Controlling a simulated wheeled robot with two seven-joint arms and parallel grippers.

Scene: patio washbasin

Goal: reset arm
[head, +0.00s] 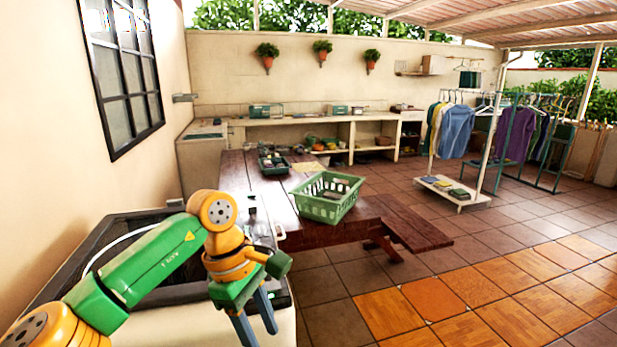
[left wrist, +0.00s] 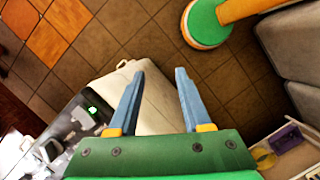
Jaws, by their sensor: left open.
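My left arm comes in from the left in the head view, bent at the elbow. My left gripper (head: 258,335) points down with its two blue-grey fingers apart, in front of the washbasin's near right corner. In the left wrist view the left gripper (left wrist: 160,73) is open, with nothing held between its fingers. A pale rounded surface and brown floor tiles lie beyond the fingertips. An orange and green part of my own body shows at the top right of that view. My right gripper is in neither view.
A washbasin with a dark rim (head: 75,248) stands under my left arm. A wooden table (head: 235,172) behind it carries a green basket (head: 328,197) and a dark tray (head: 273,164). A bench (head: 412,222) stands at its right.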

